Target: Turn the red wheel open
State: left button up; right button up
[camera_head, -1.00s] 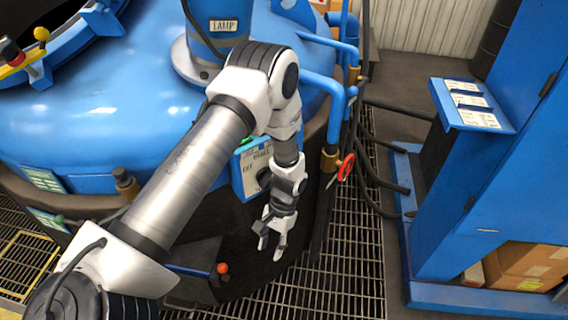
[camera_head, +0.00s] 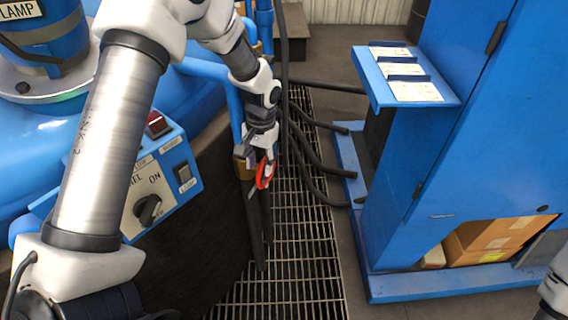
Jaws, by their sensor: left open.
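The red wheel (camera_head: 262,177) shows edge-on on a brass valve at the side of the blue furnace. My left gripper (camera_head: 259,158) reaches down to it from above, its fingers open at the wheel's upper part. The gripper covers part of the wheel and valve. I cannot tell whether the fingers touch the rim. My right gripper is out of view; only a white piece of my right arm shows at the lower right edge.
A control box (camera_head: 158,190) with a black knob and switches sits on the furnace, left of the wheel. Blue pipes and dark hoses (camera_head: 308,170) run close by. A blue cabinet (camera_head: 485,150) stands at the right. Floor grating (camera_head: 290,275) is open below.

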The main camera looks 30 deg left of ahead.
pick_arm(q)
jog(key=w+r+b, duration=0.1)
jog(key=w+r+t+b, duration=0.1)
jog(key=w, duration=0.1)
jog(key=shift+a, duration=0.1)
jog(key=shift+s+r, duration=0.15)
jog(key=shift+r, duration=0.2)
notch_tip(320, 180, down, 8)
jog(key=shift+r, duration=0.1)
grip_shut()
